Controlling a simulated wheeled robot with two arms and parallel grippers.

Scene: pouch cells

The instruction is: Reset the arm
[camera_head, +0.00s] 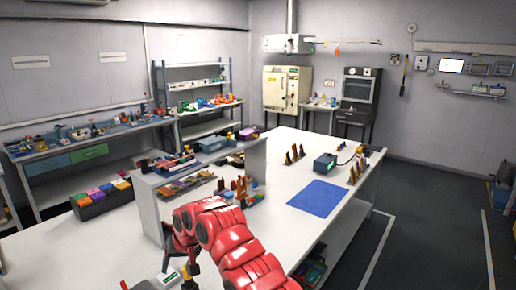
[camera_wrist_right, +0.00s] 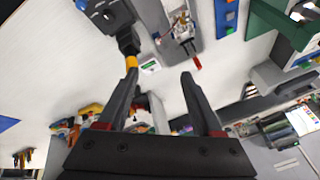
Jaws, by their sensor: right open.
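My right arm comes in red from the bottom of the head view and bends to the left over the white bench (camera_head: 115,240). Its gripper (camera_head: 180,258) is partly hidden by the arm and hangs near the bench's front part. In the right wrist view the right gripper (camera_wrist_right: 158,72) has its two dark fingers spread apart, with nothing held between them. A black part with a yellow band (camera_wrist_right: 131,62) shows at the tip of the left-hand finger; I cannot tell whether they touch. My left gripper is in neither view.
A small device with a green display (camera_head: 165,281) stands at the bottom, close to the right gripper. A raised grey shelf (camera_head: 205,185) with bins stands behind the arm. Colored bins (camera_head: 100,197) stand at the left.

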